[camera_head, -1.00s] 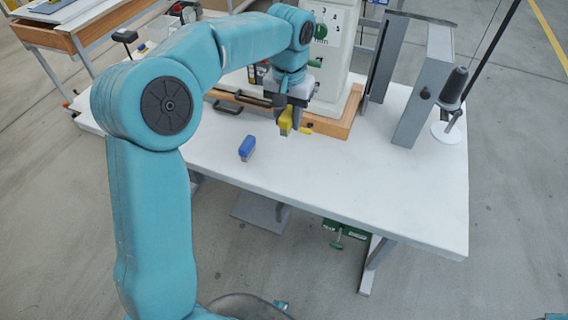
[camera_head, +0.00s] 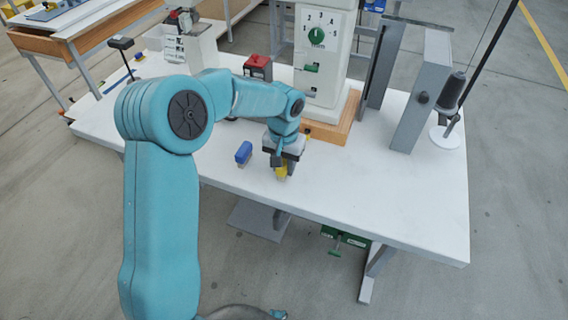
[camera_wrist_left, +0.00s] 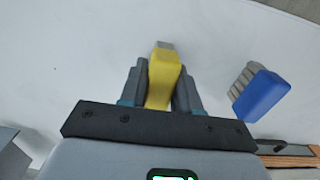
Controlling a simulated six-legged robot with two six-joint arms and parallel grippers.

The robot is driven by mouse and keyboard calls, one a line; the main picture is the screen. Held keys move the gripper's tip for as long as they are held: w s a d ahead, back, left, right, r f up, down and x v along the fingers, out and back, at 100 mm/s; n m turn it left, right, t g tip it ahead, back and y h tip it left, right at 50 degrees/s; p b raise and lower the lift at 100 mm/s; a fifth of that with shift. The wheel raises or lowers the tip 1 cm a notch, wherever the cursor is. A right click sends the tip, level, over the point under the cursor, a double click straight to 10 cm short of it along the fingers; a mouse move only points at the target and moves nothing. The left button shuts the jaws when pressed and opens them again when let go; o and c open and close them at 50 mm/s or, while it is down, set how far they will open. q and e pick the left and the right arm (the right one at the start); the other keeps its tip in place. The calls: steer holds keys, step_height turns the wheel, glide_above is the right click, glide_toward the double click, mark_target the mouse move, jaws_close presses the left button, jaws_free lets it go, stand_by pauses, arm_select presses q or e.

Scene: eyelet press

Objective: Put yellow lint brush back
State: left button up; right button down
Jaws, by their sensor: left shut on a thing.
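The yellow lint brush (camera_head: 282,172) is between the fingers of my left gripper (camera_head: 280,163), which is shut on it. In the left wrist view the yellow brush (camera_wrist_left: 163,75) shows between the two dark fingers of the left gripper (camera_wrist_left: 160,88), its grey end pointing away from the palm. It is over the white table top, and I cannot tell whether it touches the surface. A blue brush (camera_head: 243,153) with a grey end stands to the left of the gripper on the table; it also shows at the right in the left wrist view (camera_wrist_left: 262,95). My right gripper is not in view.
A white press (camera_head: 322,60) with a numbered dial stands on a wooden base (camera_head: 340,128) behind the gripper. Grey upright plates (camera_head: 418,100) and a thread stand (camera_head: 446,135) are to the right. The front and right table top (camera_head: 390,190) is clear.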

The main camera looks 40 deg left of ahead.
mark_target(284, 161)
arm_select(q)
steer(key=shift+f, duration=0.15)
steer(key=o, duration=1)
steer(key=shift+r, duration=0.4)
step_height(284, 161, up, 12)
steer(key=shift+f+p, duration=0.2)
steer(key=shift+p, duration=0.4)
